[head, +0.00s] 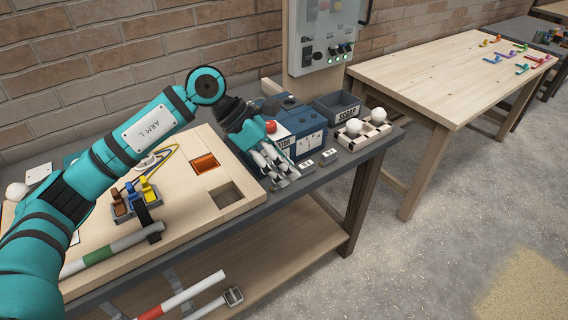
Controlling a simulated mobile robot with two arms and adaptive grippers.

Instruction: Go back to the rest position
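My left arm (130,140) reaches in from the left, over the grey workbench. My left gripper (272,168) points down at the right part of the bench, in front of a blue box (305,125). A red round knob (271,127) shows beside the gripper. The grey fingers are seen from above and overlap, so I cannot tell whether they are open, or whether they hold or touch anything. My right gripper is not in view.
The wooden board (205,225) has pockets, one with an orange piece (205,163). A SCRAP bin (338,107) and a holder with white balls (361,132) stand right of the gripper. A pale wooden table (450,75) stands further right. Floor between is clear.

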